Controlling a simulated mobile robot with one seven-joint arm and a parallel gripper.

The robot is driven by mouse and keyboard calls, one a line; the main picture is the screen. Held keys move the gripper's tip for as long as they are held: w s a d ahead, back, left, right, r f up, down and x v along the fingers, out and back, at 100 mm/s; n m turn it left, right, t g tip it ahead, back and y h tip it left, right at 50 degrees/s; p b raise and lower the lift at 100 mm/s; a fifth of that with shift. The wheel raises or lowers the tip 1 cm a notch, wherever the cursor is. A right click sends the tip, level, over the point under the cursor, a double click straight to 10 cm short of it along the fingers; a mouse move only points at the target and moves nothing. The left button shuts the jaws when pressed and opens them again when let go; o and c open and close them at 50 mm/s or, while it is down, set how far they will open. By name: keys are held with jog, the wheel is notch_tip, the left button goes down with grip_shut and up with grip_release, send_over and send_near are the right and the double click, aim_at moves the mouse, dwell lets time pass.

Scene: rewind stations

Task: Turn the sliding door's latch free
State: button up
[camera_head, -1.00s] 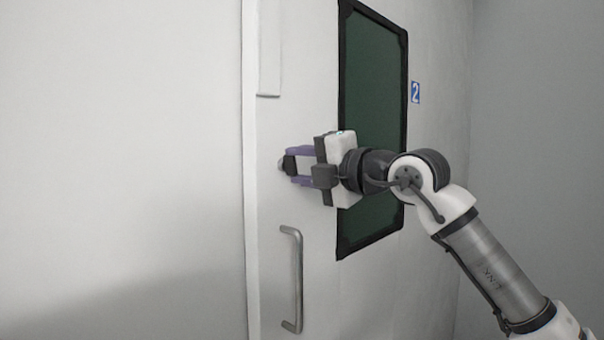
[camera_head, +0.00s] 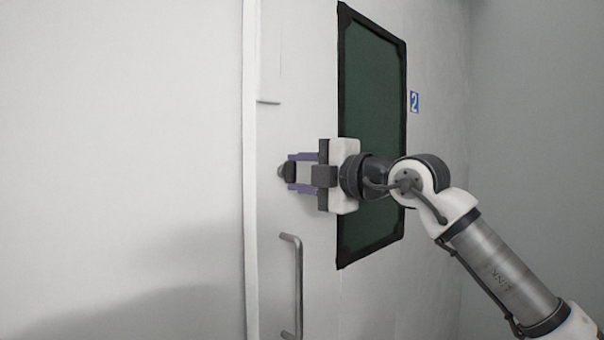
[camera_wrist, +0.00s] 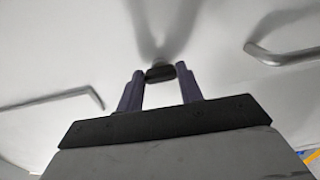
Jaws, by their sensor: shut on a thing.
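The sliding door (camera_head: 310,230) is pale, with a dark green window (camera_head: 372,130) in a black frame. The latch (camera_head: 287,171) is a small dark knob on the door, left of the window and above the handle. My gripper (camera_head: 291,172) is at the latch, its two purple fingers one above and one below the dark knob, shut on it. In the wrist view the dark latch (camera_wrist: 160,73) sits between the tips of the purple fingers. The latch's base on the door is partly hidden by my fingers.
A vertical metal bar handle (camera_head: 297,285) is on the door below the latch; it also shows at the right in the wrist view (camera_wrist: 283,54). A blue plate marked 2 (camera_head: 414,102) is right of the window. A plain wall (camera_head: 120,150) fills the left.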

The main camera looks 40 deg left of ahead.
jog(key=o, duration=1)
jog(key=shift+d, duration=0.1)
jog(key=d, duration=0.4)
jog(key=d+b, duration=0.1)
jog(key=d, duration=0.4)
jog(key=s+d+b, duration=0.1)
jog(key=d, duration=0.3)
jog(key=shift+d, duration=0.3)
